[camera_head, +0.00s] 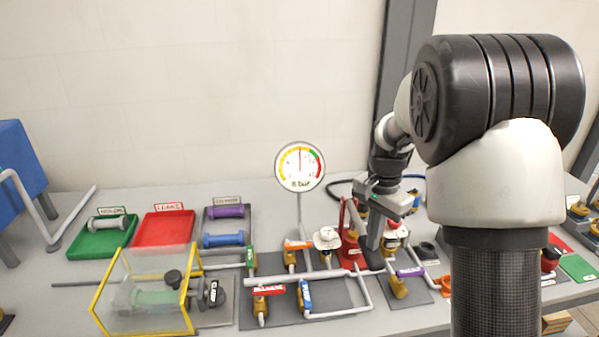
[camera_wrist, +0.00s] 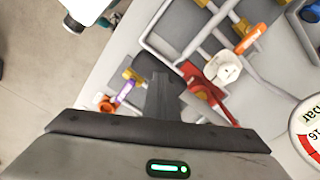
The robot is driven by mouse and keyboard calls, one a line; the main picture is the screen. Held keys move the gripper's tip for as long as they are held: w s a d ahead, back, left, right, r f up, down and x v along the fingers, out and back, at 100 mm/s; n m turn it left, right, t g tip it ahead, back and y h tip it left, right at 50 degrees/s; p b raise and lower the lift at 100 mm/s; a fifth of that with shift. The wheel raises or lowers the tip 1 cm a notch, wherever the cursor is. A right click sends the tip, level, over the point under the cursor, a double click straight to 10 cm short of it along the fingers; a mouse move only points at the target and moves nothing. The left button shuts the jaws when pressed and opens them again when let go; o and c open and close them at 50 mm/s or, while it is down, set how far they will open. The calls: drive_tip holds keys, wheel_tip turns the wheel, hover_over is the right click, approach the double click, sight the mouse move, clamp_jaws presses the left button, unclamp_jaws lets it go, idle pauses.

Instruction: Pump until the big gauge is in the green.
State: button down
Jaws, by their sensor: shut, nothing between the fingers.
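The big round gauge (camera_head: 300,166) stands on a post at the back middle of the bench. Its needle points about straight up, left of the green band at the upper right of the dial; part of the dial also shows in the wrist view (camera_wrist: 308,130). A red hand-pump-like frame (camera_head: 352,243) stands on the bench right of the post; it also shows in the wrist view (camera_wrist: 208,92). My gripper (camera_head: 374,262) points down just right of this red frame. Its fingers (camera_wrist: 161,92) are shut and empty. Whether they touch the red part, I cannot tell.
Pipes with an orange-handled valve (camera_head: 298,244), a red-handled one (camera_head: 268,290), a blue-handled one (camera_head: 305,296) and a purple-handled one (camera_head: 410,271) surround the pump. A yellow-framed clear box (camera_head: 150,262) and green (camera_head: 78,240) and red (camera_head: 150,236) trays are left.

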wheel_tip(320, 180, down, 2)
drive_tip(key=shift+b, duration=0.4)
wheel_tip(320, 180, up, 9)
drive_tip(key=p, duration=0.7)
drive_tip(key=shift+f, duration=0.1)
drive_tip(key=shift+f+b, duration=2.75)
drive_tip(key=shift+f, duration=1.55)
drive_tip(key=shift+r, duration=0.1)
wheel_tip(320, 180, up, 9)
drive_tip(key=p, duration=0.6)
drive_tip(key=shift+f+p, duration=0.2)
drive_tip(key=shift+p, duration=0.1)
